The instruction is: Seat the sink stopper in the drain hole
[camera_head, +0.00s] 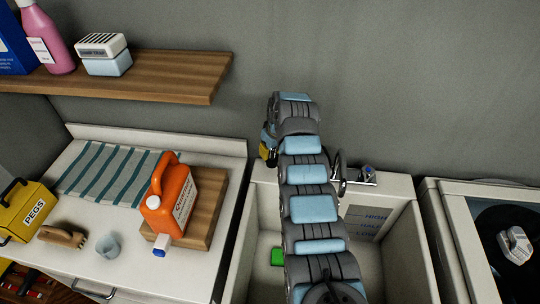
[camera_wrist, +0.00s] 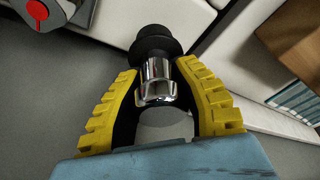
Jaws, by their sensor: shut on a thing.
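The sink stopper shows in the wrist view as a black rubber plug (camera_wrist: 155,42) with a chrome stem below it. My gripper (camera_wrist: 157,74) has its yellow fingers closed around the chrome part, with the black plug beyond the fingertips. In the head view my gripper (camera_head: 267,147) is mostly hidden behind my arm, held high near the back wall by the sink's back left. The white sink basin (camera_head: 404,254) is below, partly covered by my arm. The drain hole is not visible.
A tap (camera_head: 362,178) stands at the sink's back rim. Left on the counter are an orange jug (camera_head: 171,203) on a wooden board (camera_head: 207,200) and a striped cloth (camera_head: 108,170). A shelf (camera_head: 170,77) juts out at upper left.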

